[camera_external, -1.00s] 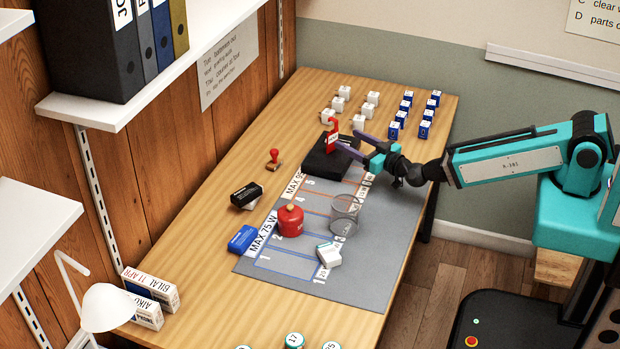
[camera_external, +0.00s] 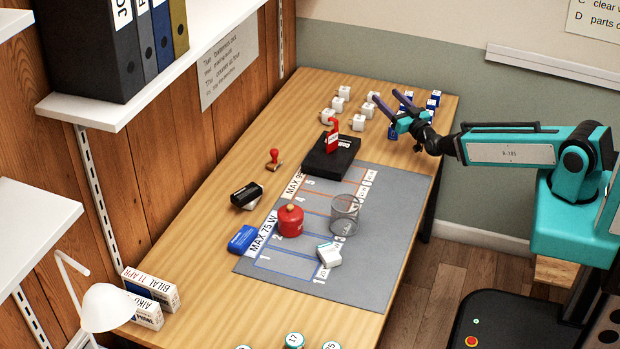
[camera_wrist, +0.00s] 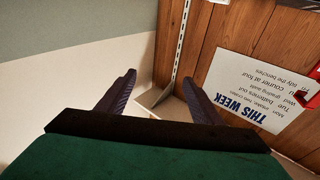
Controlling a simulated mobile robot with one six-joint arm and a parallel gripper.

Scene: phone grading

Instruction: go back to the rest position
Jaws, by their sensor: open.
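My gripper (camera_external: 390,107) is open and empty in the external view, raised over the back right of the table in front of the blue-and-white blocks. In the wrist view my two dark fingers (camera_wrist: 158,92) stand apart with nothing between them. My arm reaches in from the right, with its forearm close to level.
White blocks (camera_external: 343,91) and blue blocks (camera_external: 432,103) stand at the table's back. A wall notice (camera_wrist: 262,90) shows in the wrist view.

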